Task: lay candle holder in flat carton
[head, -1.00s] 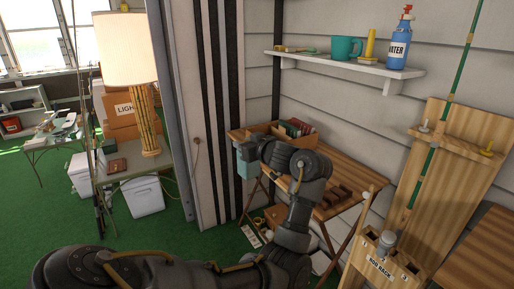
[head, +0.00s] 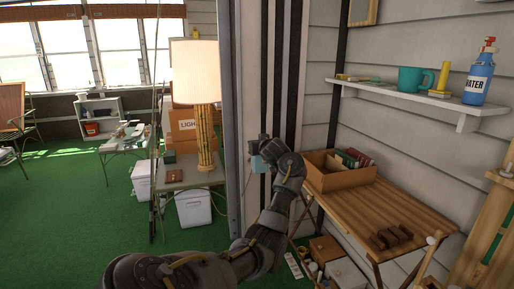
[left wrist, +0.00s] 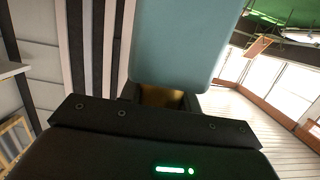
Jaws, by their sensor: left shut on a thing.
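My left gripper (head: 262,150) is shut on a pale blue, smooth-sided thing (head: 257,164), held in the air left of the table with the carton. In the left wrist view the blue thing (left wrist: 180,40) fills the top middle, with a gold-brown part (left wrist: 160,96) at the jaws. I cannot tell whether it is the candle holder. My right gripper is not in view.
The wooden table (head: 410,207) has free room beside dark brown blocks (head: 390,236). A post and a lamp (head: 195,75) stand left.

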